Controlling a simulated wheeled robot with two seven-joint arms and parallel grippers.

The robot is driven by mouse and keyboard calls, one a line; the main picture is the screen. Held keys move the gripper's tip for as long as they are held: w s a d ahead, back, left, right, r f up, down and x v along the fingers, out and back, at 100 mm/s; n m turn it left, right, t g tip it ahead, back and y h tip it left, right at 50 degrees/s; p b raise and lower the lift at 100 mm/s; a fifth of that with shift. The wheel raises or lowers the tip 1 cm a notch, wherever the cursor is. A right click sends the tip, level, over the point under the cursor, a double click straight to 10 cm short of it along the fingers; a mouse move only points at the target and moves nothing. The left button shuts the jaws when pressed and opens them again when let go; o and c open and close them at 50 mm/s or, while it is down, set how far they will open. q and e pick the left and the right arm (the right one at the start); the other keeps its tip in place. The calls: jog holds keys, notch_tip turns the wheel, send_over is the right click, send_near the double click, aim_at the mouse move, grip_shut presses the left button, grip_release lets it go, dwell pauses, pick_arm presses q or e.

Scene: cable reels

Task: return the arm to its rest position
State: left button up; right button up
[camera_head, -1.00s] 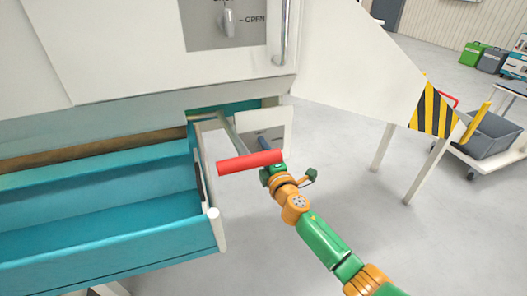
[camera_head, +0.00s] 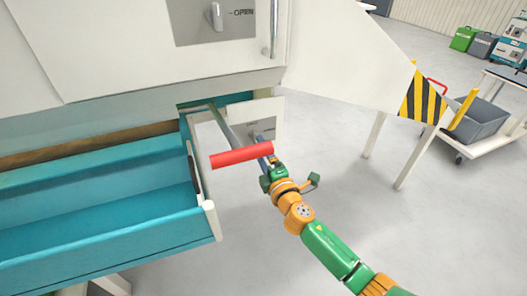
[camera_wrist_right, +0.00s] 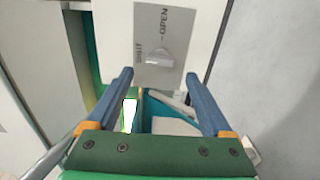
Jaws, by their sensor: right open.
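My right arm (camera_head: 325,243), green and orange, comes in from the lower right in the head view. My right gripper (camera_head: 268,165) is at its end, close to the right end of a red bar handle (camera_head: 240,155); I cannot tell whether they touch. In the right wrist view its two blue fingers are spread (camera_wrist_right: 158,76), with nothing between them but the white panel and its grey knob (camera_wrist_right: 153,57) farther off. The red handle does not show there. My left gripper is in neither view.
An open teal drawer (camera_head: 105,238) is at the left, under a white cabinet (camera_head: 130,45). A striped yellow-black panel end (camera_head: 423,100) and white legs stand at the right. A cart with a grey bin (camera_head: 482,120) is beyond. The floor (camera_head: 420,230) at right is clear.

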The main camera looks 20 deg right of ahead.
jog(key=shift+s, duration=0.9)
